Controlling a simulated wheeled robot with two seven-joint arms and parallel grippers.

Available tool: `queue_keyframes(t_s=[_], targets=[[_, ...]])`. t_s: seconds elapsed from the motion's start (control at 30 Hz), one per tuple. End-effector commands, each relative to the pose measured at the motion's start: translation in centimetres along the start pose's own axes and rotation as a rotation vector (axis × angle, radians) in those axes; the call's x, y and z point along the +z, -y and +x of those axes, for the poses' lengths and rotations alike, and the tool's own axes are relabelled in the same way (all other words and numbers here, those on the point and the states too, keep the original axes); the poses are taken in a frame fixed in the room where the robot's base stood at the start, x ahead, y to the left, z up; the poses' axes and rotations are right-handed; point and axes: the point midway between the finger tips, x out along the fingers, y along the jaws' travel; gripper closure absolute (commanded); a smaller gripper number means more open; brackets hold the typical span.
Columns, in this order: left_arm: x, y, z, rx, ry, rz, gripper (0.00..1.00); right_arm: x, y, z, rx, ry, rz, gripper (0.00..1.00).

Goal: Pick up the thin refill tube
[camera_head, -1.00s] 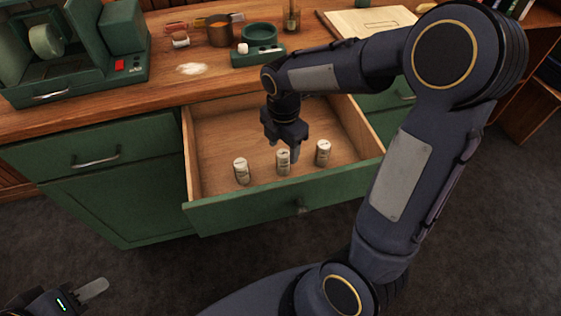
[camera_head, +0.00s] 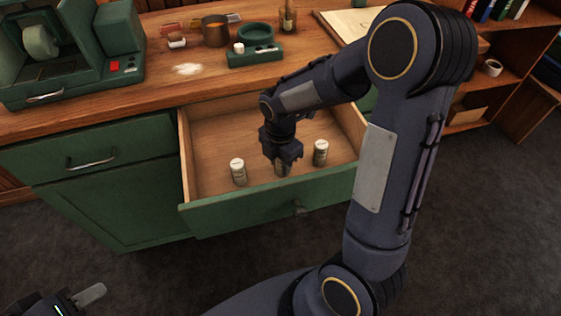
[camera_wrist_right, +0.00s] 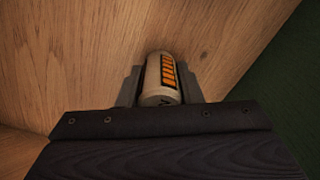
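Three small pale tubes stand upright in the open drawer: a left one (camera_head: 238,172), a middle one (camera_head: 282,171) and a right one (camera_head: 320,153). I cannot tell by width which is the thin refill tube. My right gripper (camera_head: 284,160) is lowered over the middle tube and hides its top. In the right wrist view, a pale tube (camera_wrist_right: 161,80) with an orange-marked label lies between the two fingers (camera_wrist_right: 160,88); whether they press on it is unclear. My left gripper (camera_head: 90,295) shows only partly at the bottom left, away from the drawer.
The green-fronted wooden drawer (camera_head: 240,210) is pulled out, with bare floor around the tubes. Its front and side walls stand close to them. The counter above holds a green machine (camera_head: 50,60), a copper-coloured pot (camera_head: 215,32) and a green tray (camera_head: 255,55).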

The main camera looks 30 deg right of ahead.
Motion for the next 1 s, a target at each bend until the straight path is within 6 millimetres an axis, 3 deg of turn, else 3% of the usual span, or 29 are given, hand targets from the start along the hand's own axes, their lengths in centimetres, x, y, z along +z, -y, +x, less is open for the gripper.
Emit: queue_keyframes(t_s=[0.03,0.17,0.47,0.8,1.0], targets=[[0.0,0.0,0.0,0.0,0.0,0.0,0.64,0.0,0.0,0.0,0.0,0.0,0.0,0.75],[0.0,0.0,0.0,0.0,0.0,0.0,0.64,0.0,0.0,0.0,0.0,0.0,0.0,0.9],[-0.1,-0.1,-0.2,0.0,0.0,0.0,0.64,0.0,-0.1,-0.8,0.002,0.0,0.0,0.9],[-0.6,-0.6,-1.2,0.0,0.0,0.0,0.64,0.0,-0.1,-7.4,0.006,0.001,0.0,0.9],[-0.7,-0.7,-1.5,0.0,0.0,0.0,0.64,-0.1,-0.3,-9.6,0.001,0.0,0.048,0.9]])
